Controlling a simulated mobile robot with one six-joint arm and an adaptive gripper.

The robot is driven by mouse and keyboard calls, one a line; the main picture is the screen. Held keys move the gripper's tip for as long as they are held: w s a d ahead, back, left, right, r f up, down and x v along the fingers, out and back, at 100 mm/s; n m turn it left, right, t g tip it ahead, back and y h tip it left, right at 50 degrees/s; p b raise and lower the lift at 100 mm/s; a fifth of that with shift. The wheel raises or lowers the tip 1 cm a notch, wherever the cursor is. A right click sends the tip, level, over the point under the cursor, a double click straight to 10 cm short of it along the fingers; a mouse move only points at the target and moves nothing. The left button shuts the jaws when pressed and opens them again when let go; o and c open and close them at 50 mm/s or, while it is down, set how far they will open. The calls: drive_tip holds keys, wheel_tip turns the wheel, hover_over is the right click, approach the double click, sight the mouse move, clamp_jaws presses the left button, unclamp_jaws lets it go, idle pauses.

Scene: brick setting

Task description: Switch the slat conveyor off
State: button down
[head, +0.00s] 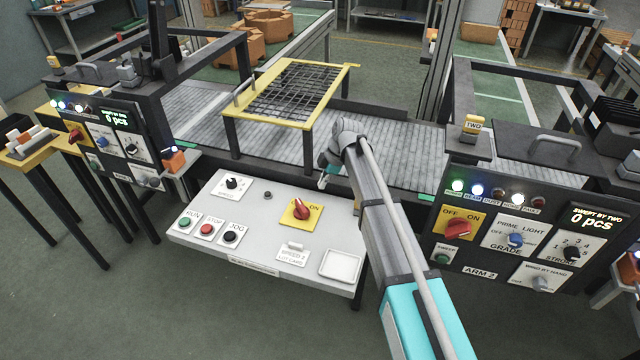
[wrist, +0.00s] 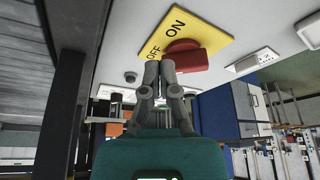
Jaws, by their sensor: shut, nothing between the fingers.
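The slat conveyor (head: 400,160) is a grey slatted belt running behind a sloped white control panel (head: 215,235). On the panel, a red rotary switch (head: 301,209) sits on a yellow plate; ON is readable beside it. In the wrist view the red switch (wrist: 196,60) is close ahead, with OFF and ON printed on its plate (wrist: 210,35). I cannot tell for certain which label it points to. My gripper (head: 323,181) is over the panel's back edge, fingers together and empty. In the wrist view its fingertips (wrist: 160,66) appear beside the switch's left end; contact is unclear.
The panel also has green RUN (head: 185,222), red STOP (head: 207,229) and black JOG (head: 230,236) buttons and a black selector (head: 232,183). A yellow-framed mesh guard (head: 293,92) stands over the belt. Similar red switches are on the left (head: 75,136) and right (head: 458,229) consoles.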

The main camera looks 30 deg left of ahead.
drive_tip(key=p+v, duration=0.5)
drive_tip(key=v, duration=0.1)
drive_tip(key=shift+a, duration=0.15)
drive_tip(key=shift+w, duration=0.15)
idle(0.6)
